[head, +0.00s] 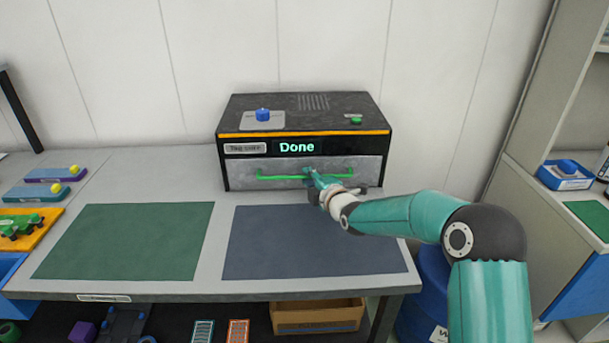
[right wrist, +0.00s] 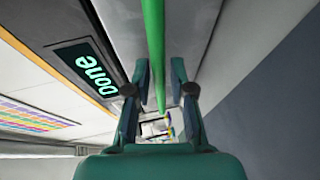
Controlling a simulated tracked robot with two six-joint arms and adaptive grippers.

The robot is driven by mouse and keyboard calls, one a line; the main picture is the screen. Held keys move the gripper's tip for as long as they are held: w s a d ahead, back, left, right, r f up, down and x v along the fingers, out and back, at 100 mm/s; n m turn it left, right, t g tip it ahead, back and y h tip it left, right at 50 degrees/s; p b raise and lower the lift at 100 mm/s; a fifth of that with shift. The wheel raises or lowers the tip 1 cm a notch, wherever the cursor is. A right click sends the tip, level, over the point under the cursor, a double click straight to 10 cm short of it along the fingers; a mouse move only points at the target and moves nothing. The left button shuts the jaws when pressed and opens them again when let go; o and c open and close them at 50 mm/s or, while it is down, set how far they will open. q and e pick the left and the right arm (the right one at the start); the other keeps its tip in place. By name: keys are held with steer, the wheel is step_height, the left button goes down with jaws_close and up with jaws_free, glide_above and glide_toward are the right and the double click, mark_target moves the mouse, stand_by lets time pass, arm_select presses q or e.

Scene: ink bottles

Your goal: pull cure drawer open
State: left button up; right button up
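The cure drawer is the grey front (head: 240,180) of a black box-shaped machine (head: 300,105) at the back of the table. It looks shut, flush with the machine. A long green bar handle (head: 275,177) runs across it and shows in the right wrist view (right wrist: 154,40). My right gripper (head: 310,176) is at the middle of the handle. In the right wrist view its two fingers (right wrist: 160,72) stand apart on either side of the bar, with a gap visible on the right side. My left gripper is not in view.
The display (head: 297,147) reads "Done". A blue knob (head: 263,114) and a green button (head: 356,120) are on the machine's top. A green mat (head: 130,240) and a dark blue mat (head: 310,243) lie bare in front. Coloured trays stand at the left.

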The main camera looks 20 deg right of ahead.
steer(key=shift+w+a+f, duration=0.1)
steer(key=shift+w, duration=0.4)
jaws_close()
